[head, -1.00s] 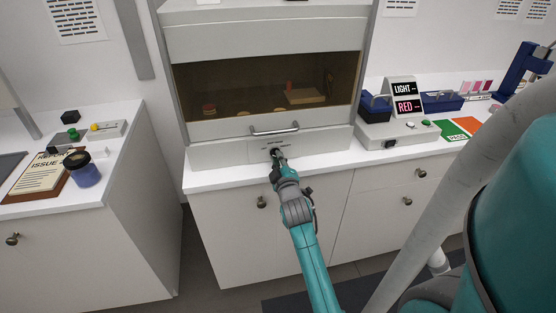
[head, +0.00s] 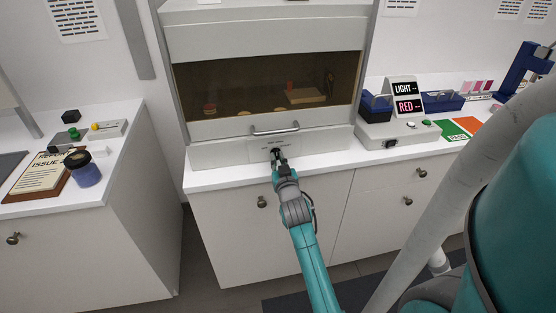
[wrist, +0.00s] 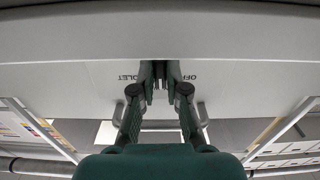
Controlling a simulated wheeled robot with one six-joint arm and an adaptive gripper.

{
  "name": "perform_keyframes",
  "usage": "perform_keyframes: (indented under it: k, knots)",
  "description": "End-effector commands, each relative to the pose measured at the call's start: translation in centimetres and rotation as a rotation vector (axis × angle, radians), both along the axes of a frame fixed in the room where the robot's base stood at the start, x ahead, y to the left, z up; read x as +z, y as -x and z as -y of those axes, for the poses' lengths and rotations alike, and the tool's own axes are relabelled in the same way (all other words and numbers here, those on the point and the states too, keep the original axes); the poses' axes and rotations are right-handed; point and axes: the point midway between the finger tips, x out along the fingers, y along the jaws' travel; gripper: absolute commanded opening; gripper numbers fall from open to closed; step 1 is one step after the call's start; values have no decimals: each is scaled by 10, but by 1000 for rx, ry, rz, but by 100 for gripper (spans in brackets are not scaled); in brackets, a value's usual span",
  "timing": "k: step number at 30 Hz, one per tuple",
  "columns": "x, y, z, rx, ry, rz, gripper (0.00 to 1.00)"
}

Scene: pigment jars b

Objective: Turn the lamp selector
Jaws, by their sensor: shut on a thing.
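The lamp selector (head: 275,149) is a small dark knob on the pale front panel below the cabinet's window. My gripper (head: 278,157) reaches up to it from the front and is shut on it. In the wrist view, both fingers of my gripper (wrist: 160,78) are close together against the panel (wrist: 80,75) and largely hide the knob. Upside-down lettering shows beside the fingers, with "OFF" on the right and part of "VIOLET" on the left. The knob's pointing direction cannot be made out.
The cabinet's handle (head: 275,131) is just above my gripper. Its tinted window (head: 255,85) is down, with several small things behind it. A control box (head: 375,130) with a "LIGHT / RED" sign (head: 407,98) stands to the right. A dark-lidded jar (head: 84,172) stands on the left counter.

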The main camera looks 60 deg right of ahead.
Motion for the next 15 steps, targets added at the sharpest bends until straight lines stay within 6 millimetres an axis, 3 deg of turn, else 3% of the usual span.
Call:
perform_keyframes:
  k: [15]
  knots:
    - [0,-1,-1,0,-320,371,0]
